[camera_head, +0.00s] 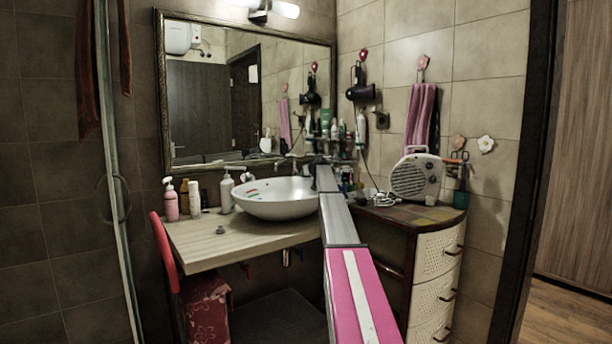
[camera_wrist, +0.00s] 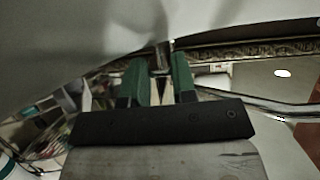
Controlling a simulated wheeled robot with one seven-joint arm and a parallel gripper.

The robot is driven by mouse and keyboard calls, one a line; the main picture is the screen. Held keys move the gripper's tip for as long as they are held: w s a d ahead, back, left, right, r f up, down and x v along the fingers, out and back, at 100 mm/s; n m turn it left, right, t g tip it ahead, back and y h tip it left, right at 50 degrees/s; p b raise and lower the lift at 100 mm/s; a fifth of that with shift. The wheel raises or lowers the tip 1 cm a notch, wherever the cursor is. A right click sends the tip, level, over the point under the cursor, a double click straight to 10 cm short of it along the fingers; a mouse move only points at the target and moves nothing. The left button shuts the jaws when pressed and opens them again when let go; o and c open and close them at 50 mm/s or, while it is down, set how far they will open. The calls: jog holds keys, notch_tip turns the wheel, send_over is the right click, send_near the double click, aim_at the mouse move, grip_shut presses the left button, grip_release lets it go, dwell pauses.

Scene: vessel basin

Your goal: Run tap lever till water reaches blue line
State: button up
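The white vessel basin (camera_head: 280,205) stands on a pale wooden counter (camera_head: 215,245) in the head view. Small coloured marks, red and green among them, show on its inner left wall; I cannot make out a water level. The tap is behind the basin's right side, too small and partly covered by my arm to tell its lever. In the wrist view my gripper (camera_wrist: 158,68) has two green fingers apart. A small dark metal piece (camera_wrist: 160,58), perhaps part of the tap, shows between the fingertips. I cannot tell whether they touch it.
Pink and white bottles (camera_head: 171,201) stand on the counter left of the basin. A white fan heater (camera_head: 416,178) stands on a drawer cabinet (camera_head: 436,255) at right. A large mirror (camera_head: 215,95) is behind. A red chair back (camera_head: 163,252) is at front left.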

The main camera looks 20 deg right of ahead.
grip_shut()
jog(key=shift+w+r+g, duration=0.3)
jog(key=shift+r+g, duration=0.3)
jog(key=shift+r, duration=0.1)
jog(key=shift+w+a+r, duration=0.1)
jog(key=shift+w+r, duration=0.1)
jog(key=shift+r, duration=0.5)
jog(key=o, duration=0.8)
grip_release()
jog(key=shift+o, duration=0.2)
jog(key=shift+s, duration=0.1)
jog(key=v, duration=1)
jog(key=shift+s+r, duration=0.2)
jog(key=shift+r, duration=0.05)
